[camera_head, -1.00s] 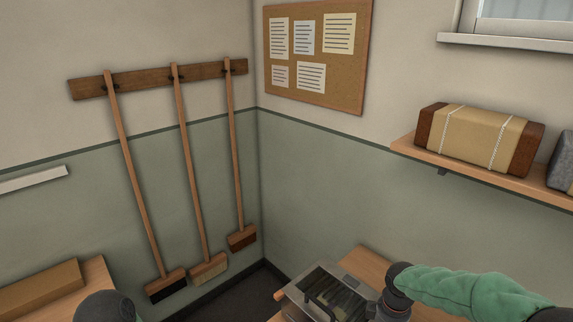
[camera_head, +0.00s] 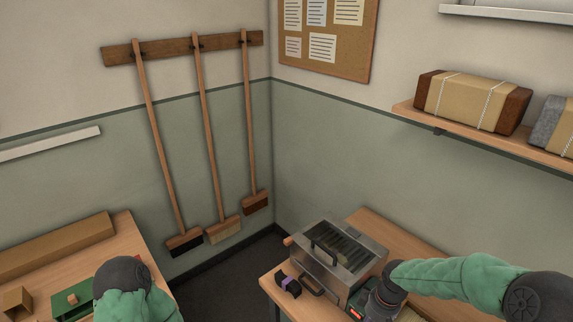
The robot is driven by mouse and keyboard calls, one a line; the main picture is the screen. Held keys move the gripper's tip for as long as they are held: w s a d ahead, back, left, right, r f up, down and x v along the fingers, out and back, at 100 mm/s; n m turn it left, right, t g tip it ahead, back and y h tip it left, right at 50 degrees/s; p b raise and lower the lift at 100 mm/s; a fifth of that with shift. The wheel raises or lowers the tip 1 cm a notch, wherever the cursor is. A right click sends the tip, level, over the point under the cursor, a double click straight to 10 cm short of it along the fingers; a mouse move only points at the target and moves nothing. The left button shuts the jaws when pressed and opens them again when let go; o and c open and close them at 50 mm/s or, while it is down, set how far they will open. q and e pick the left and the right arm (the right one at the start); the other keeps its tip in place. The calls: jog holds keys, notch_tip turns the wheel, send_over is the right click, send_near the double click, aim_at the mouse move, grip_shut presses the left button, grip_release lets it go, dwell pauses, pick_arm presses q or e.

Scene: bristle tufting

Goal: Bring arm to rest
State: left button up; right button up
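My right arm (camera_head: 450,280), in a green sleeve, comes in from the right edge and reaches over the right-hand table. Its dark wrist (camera_head: 388,285) is beside a metal box (camera_head: 335,258) with a handle and a see-through top. The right gripper's fingers cannot be made out. My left arm (camera_head: 130,290), green with a dark rounded joint, shows at the lower left in front of the left-hand table. The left gripper is not visible.
A green block-like fixture (camera_head: 72,308) and a small wooden box (camera_head: 17,301) sit on the left table (camera_head: 115,238). A dark and purple item (camera_head: 288,284) lies by the metal box. Brooms (camera_head: 210,150) hang on the wall. A shelf (camera_head: 480,143) holds wrapped bundles. Dark floor lies between the tables.

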jog(key=s+a+f+m+y+b, duration=0.1)
jog(key=s+a+f+m, duration=0.2)
jog(key=f, duration=0.4)
jog(key=s+a+f+m+y+b, duration=0.1)
jog(key=s+a+f+m, duration=0.2)
jog(key=s+a+f, duration=0.3)
jog(key=s+a+f+m+b, duration=0.1)
jog(key=s+a+f+m, duration=0.2)
jog(key=f, duration=0.7)
jog(key=s+a, duration=0.2)
jog(key=s, duration=0.2)
jog(key=shift+s+m+y, duration=0.3)
jog(key=shift+y, duration=0.1)
